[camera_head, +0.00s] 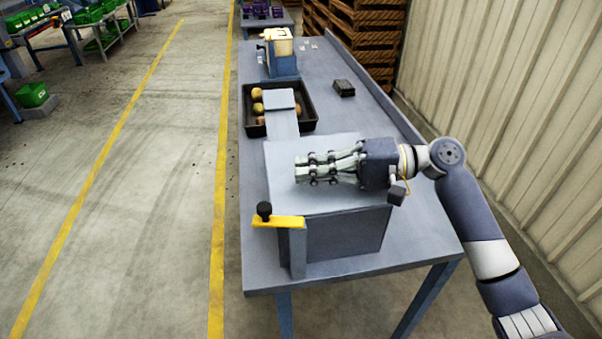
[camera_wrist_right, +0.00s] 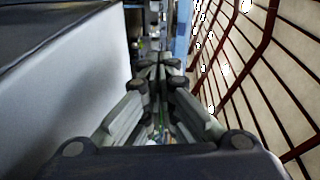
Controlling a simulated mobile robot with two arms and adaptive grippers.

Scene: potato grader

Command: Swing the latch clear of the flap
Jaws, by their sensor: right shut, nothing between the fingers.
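The latch is a yellow bar (camera_head: 278,221) with a black knob at its left end, on a short blue-grey post at the front left corner of the grader box (camera_head: 320,195). The bar lies roughly level across the top of the post. The dark front face (camera_head: 345,235) of the box may be the flap; I cannot tell its edges. My right gripper (camera_head: 298,168) is shut and empty, over the top of the box, pointing left, behind the latch and apart from it. Its closed fingers show in the right wrist view (camera_wrist_right: 158,68). My left gripper is out of view.
A chute (camera_head: 283,122) runs from the box to a black tray (camera_head: 312,117) holding several potatoes. A blue and cream machine (camera_head: 282,63) and a small dark box (camera_head: 344,88) stand farther back on the table (camera_head: 425,235). A ribbed wall (camera_head: 500,110) borders the right; floor is open left.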

